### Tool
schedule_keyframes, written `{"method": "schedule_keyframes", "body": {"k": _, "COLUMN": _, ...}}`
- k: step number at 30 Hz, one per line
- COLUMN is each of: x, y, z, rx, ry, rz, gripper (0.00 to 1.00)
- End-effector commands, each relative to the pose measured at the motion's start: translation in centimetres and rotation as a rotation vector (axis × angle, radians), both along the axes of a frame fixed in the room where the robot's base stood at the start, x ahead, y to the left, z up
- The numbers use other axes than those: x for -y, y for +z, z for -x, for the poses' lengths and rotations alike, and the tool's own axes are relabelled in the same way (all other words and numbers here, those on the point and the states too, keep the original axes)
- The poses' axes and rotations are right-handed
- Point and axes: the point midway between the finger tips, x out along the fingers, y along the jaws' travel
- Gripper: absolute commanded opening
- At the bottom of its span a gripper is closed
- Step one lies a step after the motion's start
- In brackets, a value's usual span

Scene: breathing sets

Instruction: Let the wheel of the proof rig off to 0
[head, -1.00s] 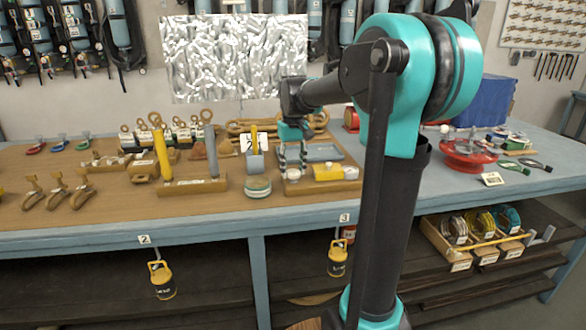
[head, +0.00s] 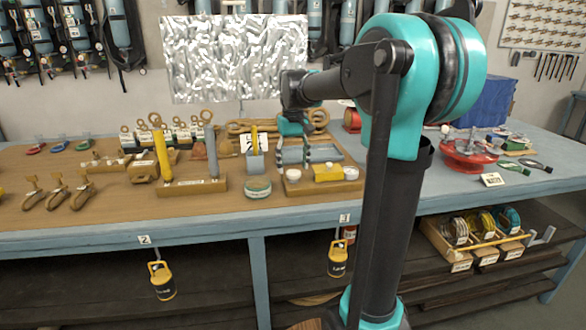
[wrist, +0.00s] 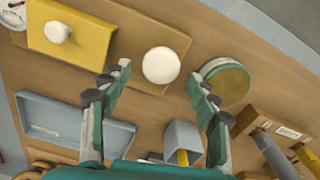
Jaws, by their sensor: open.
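A white round knob (head: 293,175), which looks like the rig's wheel, sits on a wooden board (head: 345,187). In the wrist view the white knob (wrist: 161,65) lies between and beyond my fingertips, with no finger seen touching it. No mark or number shows on it. A yellow box (head: 328,173) with a small white knob stands beside it on the same board. A dial gauge (wrist: 13,15) is partly cut off at the wrist view's corner; its reading is not legible. My gripper (head: 293,160) is open and empty, fingers pointing down just above the white knob.
A round green-sided tin (head: 257,189) and a grey square cup (head: 255,163) with a yellow handle stand close to the left. A grey tray (wrist: 75,122) lies behind the knob. A red round-based device (head: 468,155) stands at the right. The bench's front edge is nearby.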

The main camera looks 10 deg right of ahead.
Motion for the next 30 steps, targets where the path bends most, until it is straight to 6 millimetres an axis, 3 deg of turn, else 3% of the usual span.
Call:
{"method": "schedule_keyframes", "body": {"k": 9, "x": 0.0, "y": 6.5, "z": 0.0, "rx": 0.0, "ry": 0.0, "rz": 0.0, "gripper": 0.61}}
{"method": "schedule_keyframes", "body": {"k": 15, "x": 0.0, "y": 9.3, "z": 0.0, "rx": 0.0, "ry": 0.0, "rz": 0.0, "gripper": 0.61}}
{"method": "schedule_keyframes", "body": {"k": 30, "x": 0.0, "y": 10.2, "z": 0.0, "rx": 0.0, "ry": 0.0, "rz": 0.0, "gripper": 0.61}}
